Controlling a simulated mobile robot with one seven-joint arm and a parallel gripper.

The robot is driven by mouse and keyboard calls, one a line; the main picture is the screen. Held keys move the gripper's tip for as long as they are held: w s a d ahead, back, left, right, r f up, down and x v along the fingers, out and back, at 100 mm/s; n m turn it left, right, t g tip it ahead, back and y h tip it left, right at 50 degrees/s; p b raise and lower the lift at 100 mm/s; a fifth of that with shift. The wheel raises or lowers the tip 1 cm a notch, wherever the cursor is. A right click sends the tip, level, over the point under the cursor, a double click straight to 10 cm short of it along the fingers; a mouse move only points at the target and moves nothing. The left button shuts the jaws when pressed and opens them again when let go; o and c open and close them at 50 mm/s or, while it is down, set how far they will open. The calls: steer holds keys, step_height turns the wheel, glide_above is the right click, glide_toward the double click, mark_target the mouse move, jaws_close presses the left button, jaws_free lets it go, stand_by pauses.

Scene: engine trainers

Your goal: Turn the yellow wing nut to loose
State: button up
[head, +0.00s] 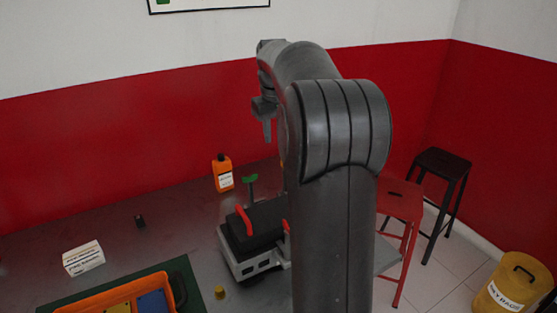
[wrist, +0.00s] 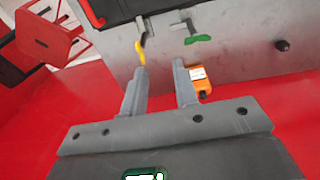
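The yellow wing nut (wrist: 141,50) shows in the wrist view on a grey post beside the engine trainer, close to the tip of my gripper's left finger. I cannot tell whether they touch. My gripper (wrist: 160,67) is open, with a clear, empty gap between its fingers. The wing nut is not between them. In the head view my gripper (head: 267,130) is high above the engine trainer (head: 262,238), partly hidden by my arm, which also hides most of the yellow wing nut. A green wing nut (wrist: 198,38) stands on another post to the right; it also shows in the head view (head: 250,180).
An orange bottle (head: 223,173) stands behind the engine trainer. A white box (head: 84,258), a dark knob-like piece (head: 140,221) and an orange tray (head: 95,301) are to the left. A red stool (head: 400,200) and a black stool (head: 442,162) stand right.

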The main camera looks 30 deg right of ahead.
steer(key=w+d+f, duration=0.4)
steer(key=d, duration=0.2)
steer(key=shift+g, duration=0.3)
steer(key=f, duration=1)
steer(key=shift+s, duration=0.3)
steer(key=shift+c, duration=0.5)
jaws_close()
